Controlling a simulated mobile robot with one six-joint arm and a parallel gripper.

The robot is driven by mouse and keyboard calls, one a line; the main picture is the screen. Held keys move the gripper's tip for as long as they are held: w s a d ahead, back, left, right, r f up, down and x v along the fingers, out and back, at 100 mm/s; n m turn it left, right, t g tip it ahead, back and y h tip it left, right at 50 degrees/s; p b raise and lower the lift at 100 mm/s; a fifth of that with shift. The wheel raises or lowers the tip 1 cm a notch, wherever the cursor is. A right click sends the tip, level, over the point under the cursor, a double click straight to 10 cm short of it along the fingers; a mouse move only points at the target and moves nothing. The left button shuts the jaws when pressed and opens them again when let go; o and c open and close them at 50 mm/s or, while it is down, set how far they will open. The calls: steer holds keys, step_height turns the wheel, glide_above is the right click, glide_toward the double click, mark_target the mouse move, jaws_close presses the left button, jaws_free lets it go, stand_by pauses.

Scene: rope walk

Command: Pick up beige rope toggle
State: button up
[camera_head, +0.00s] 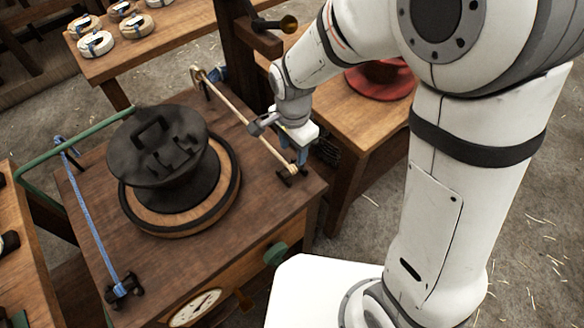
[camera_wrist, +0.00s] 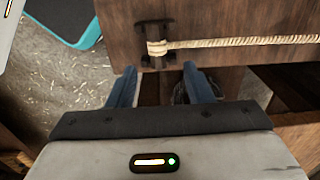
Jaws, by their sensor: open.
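The beige rope toggle (camera_wrist: 142,60) is a dark H-shaped piece with beige rope (camera_wrist: 240,41) wound around its middle. It sits by the edge of the brown wooden table, just ahead of my fingertips in the wrist view. In the head view the toggle (camera_head: 287,176) is at the table's right corner, at the near end of the taut beige rope (camera_head: 238,112). My gripper (camera_wrist: 160,70) has two blue fingers, spread apart with nothing between them. The toggle lies beyond the tips, roughly in line with the gap. My gripper also shows in the head view (camera_head: 302,156), close to the toggle.
A black lidded drum (camera_head: 190,190) stands mid-table (camera_head: 262,213). A blue rope (camera_head: 92,222) runs along the left side. A green bar (camera_head: 70,150) crosses the left. A side bench (camera_head: 345,125) with a red item (camera_head: 378,82) is behind my gripper.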

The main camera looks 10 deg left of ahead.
mark_target(294, 166)
step_height(294, 166, down, 6)
steer(key=shift+s+d+f+b, duration=0.15)
steer(key=shift+f+b, duration=0.1)
steer(key=shift+b, duration=0.15)
jaws_close()
stand_by(0.3)
